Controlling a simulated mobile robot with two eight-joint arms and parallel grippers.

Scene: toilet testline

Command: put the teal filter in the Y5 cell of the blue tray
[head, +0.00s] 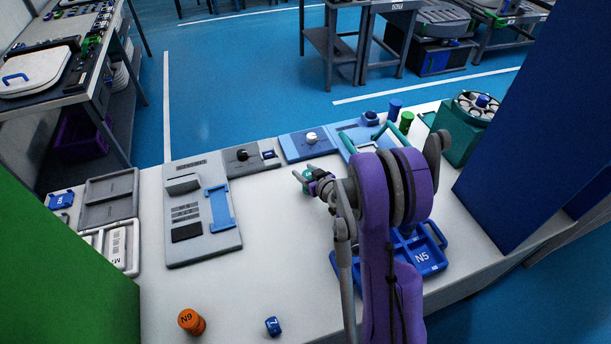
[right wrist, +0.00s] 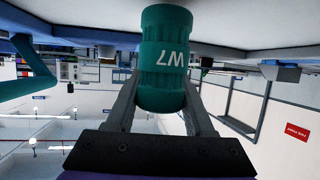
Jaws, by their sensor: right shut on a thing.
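My right gripper (head: 305,181) is shut on the teal filter (right wrist: 166,60), a ribbed teal cylinder with a white mark that appears upside down in the right wrist view. In that view the gripper's two fingers (right wrist: 160,105) press on its sides. In the head view only a small teal part of the filter shows at the fingers, over the white table. The blue tray (head: 432,262) lies on the table to the right, behind my right arm, which hides much of it. The label N5 shows on its front; I cannot make out the Y5 cell.
A grey panel (head: 212,245) with a blue handle lies left of the gripper. An orange cylinder (head: 191,321) and a small blue block (head: 273,327) stand near the front. Blue and green cylinders (head: 406,122) and a teal container (head: 462,140) are at the back right. The middle table is clear.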

